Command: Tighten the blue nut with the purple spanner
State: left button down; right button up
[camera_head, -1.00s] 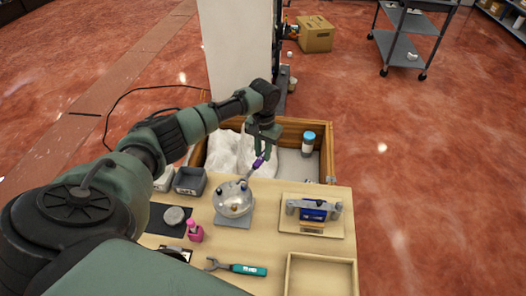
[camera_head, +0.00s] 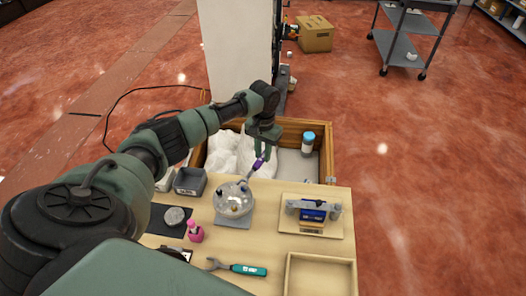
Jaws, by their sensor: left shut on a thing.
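My left gripper (camera_head: 264,151) is shut on the purple spanner (camera_head: 258,163). It holds the spanner tilted, its head pointing down and left to the rim of a round silvery plate (camera_head: 234,207). The plate sits on a grey base on the wooden table, with several small coloured nuts on it. A dark blue one (camera_head: 243,186) is near the spanner's head at the far edge; I cannot tell whether the head is around it or only beside it. My right gripper does not show.
A teal-handled spanner (camera_head: 247,270) lies at the table's front. A pink bottle (camera_head: 195,231) and a grey bin (camera_head: 190,181) stand left. A board with a blue device (camera_head: 313,212) is right. An empty wooden tray (camera_head: 320,261) is front right. A wooden crate (camera_head: 325,153) stands behind.

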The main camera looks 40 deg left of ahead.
pick_arm(q)
jog(key=shift+f+b, duration=0.6)
jog(key=shift+f, duration=0.6)
jog(key=shift+d, duration=0.1)
jog(key=shift+d+m+p, duration=0.6)
jog(key=shift+d+m, duration=0.5)
jog(key=shift+d, duration=0.05)
jog(key=shift+d, duration=0.15)
jog(key=shift+s+d+m+p, duration=0.2)
jog(key=shift+d+m+p, duration=0.55)
jog(key=shift+d+m, duration=0.4)
